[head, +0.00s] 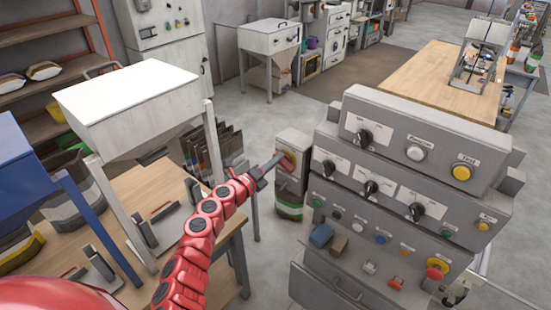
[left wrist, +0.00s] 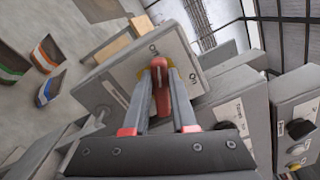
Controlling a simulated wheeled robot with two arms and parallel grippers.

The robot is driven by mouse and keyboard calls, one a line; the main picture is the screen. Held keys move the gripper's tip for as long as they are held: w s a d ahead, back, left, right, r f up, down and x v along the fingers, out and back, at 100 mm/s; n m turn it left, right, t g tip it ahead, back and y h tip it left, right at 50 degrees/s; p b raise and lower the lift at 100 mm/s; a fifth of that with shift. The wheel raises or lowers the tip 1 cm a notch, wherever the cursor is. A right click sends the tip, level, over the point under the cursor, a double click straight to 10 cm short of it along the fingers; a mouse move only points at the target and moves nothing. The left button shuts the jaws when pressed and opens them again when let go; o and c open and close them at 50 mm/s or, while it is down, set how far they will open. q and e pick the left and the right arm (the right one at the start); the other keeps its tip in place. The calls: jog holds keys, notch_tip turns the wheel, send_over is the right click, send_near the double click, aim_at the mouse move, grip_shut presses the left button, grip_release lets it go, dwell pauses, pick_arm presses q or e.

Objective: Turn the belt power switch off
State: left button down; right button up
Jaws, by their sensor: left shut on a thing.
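The belt power switch is a red handle (left wrist: 159,75) on a yellow round plate, on the face of a grey box (head: 292,142). In the head view the box stands left of the large control console. In the left wrist view (left wrist: 135,70) the box face carries two labels; one reads "ON", the other is hard to read. My left gripper (head: 279,160) reaches the box face from the left. Its two fingers (left wrist: 160,85) are closed around the red handle, one on each side. Which label the handle points to is not clear. My right gripper is not seen.
The grey console (head: 400,190) with several knobs and buttons stands close right of the box. A wooden table (head: 215,245) with a white hopper (head: 130,95) is on the left. A green-and-white bag (head: 288,210) stands below the box. Open floor (head: 255,110) lies behind.

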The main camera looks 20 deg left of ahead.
pick_arm(q)
jog(key=n+p, duration=0.1)
jog(key=n, duration=0.1)
jog(key=n+p, duration=0.1)
jog(key=n, duration=0.1)
jog(key=shift+f+n, duration=0.4)
jog(key=shift+a, duration=0.1)
dwell(0.3)
jog(key=c, duration=0.7)
grip_release()
jog(key=shift+w, duration=0.1)
jog(key=shift+c, duration=0.2)
jog(key=shift+w, duration=0.1)
jog(key=shift+b+v, duration=2.05)
jog(key=shift+v, duration=6.7)
